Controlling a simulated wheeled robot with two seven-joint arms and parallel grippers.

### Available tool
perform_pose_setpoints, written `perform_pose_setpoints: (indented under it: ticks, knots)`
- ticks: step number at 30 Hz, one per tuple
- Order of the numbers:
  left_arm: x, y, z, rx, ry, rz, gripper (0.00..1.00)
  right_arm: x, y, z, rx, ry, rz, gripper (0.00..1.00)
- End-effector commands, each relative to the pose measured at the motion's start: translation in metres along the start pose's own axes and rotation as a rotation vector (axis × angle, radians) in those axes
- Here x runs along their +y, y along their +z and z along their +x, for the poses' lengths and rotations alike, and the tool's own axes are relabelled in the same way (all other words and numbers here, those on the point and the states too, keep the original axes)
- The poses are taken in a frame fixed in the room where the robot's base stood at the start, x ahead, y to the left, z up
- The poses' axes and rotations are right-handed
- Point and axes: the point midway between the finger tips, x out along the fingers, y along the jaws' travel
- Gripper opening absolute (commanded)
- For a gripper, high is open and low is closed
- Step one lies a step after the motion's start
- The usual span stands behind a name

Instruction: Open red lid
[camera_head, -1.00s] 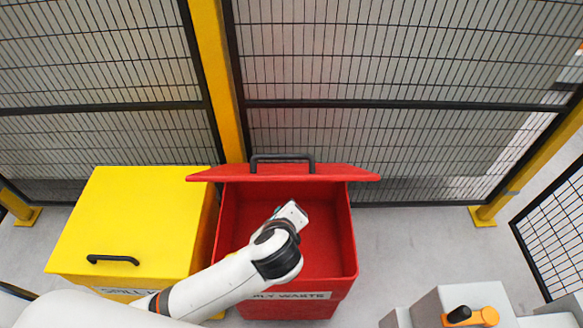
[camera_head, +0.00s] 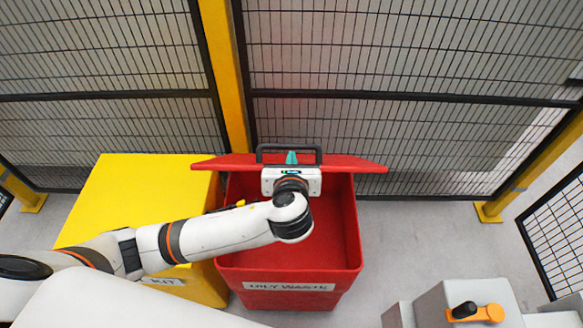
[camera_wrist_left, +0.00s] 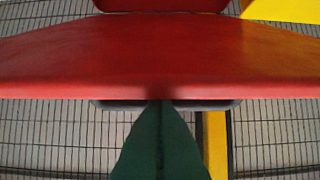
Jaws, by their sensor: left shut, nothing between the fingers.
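The red lid (camera_head: 352,163) stands raised at the back of the red bin (camera_head: 340,255), tilted up with its edge toward me. Its black handle (camera_head: 311,149) shows along the top edge. My left gripper (camera_head: 291,157) is at the lid's near side, with its teal fingertips close to the handle. In the left wrist view the shut green fingers (camera_wrist_left: 160,140) reach the edge of the red lid (camera_wrist_left: 150,55), and nothing shows between them. I cannot tell whether they touch it. The bin's inside is open to view and looks empty. My right gripper is not in view.
A closed yellow bin (camera_head: 130,205) stands directly left of the red bin. A mesh fence (camera_head: 400,130) with yellow posts is close behind both. Grey floor (camera_head: 420,235) is free to the right, and a grey block with an orange-black handle (camera_head: 475,312) sits at lower right.

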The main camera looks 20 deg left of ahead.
Motion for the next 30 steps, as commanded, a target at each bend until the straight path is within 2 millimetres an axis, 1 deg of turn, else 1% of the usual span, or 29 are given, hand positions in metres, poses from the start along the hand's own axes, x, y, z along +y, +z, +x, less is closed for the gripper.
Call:
perform_pose_setpoints:
  ticks: [3,6,15,19,23,29,30]
  knots:
    - [0.0,-0.001,0.01,0.001,-0.001,-0.001,0.0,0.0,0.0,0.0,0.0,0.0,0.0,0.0]
    - [0.0,-0.001,0.013,0.0,-0.001,-0.002,0.0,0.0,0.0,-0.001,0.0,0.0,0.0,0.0]
    - [0.0,0.0,0.014,0.0,0.0,-0.002,0.0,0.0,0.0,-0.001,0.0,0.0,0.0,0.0]
    - [0.0,-0.004,0.014,-0.006,-0.001,-0.002,0.0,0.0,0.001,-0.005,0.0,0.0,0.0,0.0]
    - [0.0,-0.015,0.017,-0.024,0.0,-0.002,0.0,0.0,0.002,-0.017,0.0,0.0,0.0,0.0]
    - [-0.001,-0.039,0.029,-0.079,-0.002,-0.002,0.0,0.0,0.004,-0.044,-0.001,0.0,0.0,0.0]
    - [-0.001,-0.046,0.032,-0.094,-0.002,-0.003,0.0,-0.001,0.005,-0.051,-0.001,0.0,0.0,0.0]
